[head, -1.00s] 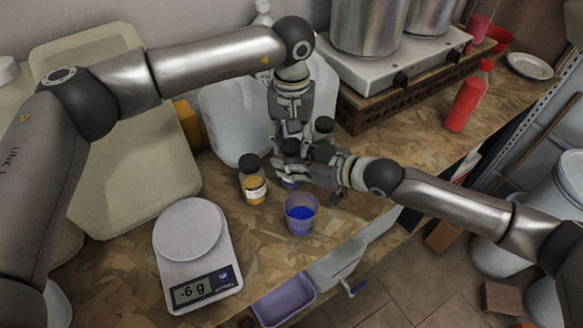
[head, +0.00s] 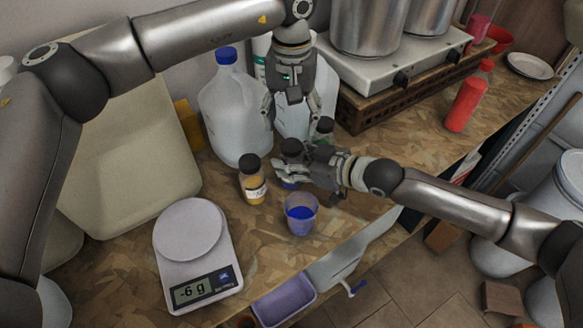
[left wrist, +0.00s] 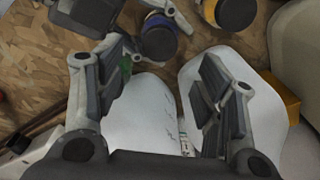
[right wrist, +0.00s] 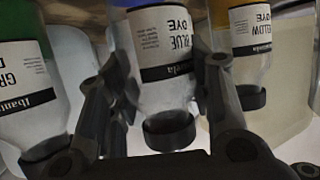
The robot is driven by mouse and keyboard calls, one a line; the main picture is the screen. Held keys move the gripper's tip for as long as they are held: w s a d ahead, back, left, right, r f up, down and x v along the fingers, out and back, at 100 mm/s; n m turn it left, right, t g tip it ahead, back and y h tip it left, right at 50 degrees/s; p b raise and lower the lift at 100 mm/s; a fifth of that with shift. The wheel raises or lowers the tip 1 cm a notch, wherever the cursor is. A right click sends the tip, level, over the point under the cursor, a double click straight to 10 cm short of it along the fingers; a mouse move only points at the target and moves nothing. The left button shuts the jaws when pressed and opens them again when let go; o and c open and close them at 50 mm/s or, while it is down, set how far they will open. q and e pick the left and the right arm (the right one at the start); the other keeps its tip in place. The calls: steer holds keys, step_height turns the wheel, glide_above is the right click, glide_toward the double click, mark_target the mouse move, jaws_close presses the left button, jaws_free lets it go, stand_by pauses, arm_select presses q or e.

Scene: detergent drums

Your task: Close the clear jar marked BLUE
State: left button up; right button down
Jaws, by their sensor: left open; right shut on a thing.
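The clear jar marked BLUE (right wrist: 165,75) shows blue dye and a black cap (right wrist: 170,130) sitting on its mouth; I cannot tell how tight the cap is. In the head view the black cap (head: 291,147) shows above my right gripper (head: 297,174), which is shut around the jar's body and hides most of it. My left gripper (head: 296,118) is open and empty, above and behind the cap. In the left wrist view the capped blue jar (left wrist: 158,38) lies beyond the open fingers.
The capped yellow jar (head: 253,180) stands left of the blue jar, and the green jar (head: 325,128) behind right. A cup of blue liquid (head: 300,215) is in front. A scale (head: 190,235) reads -6 g. A jug (head: 232,110) stands behind. The bench front edge is close.

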arm_select(q)
step_height(320, 180, up, 6)
steer(key=shift+f, duration=0.2)
arm_select(e)
steer(key=c, duration=0.6)
jaws_free()
steer(key=shift+d, duration=0.1)
steer(key=v, duration=1.2)
arm_select(q)
steer(key=shift+d, duration=0.1)
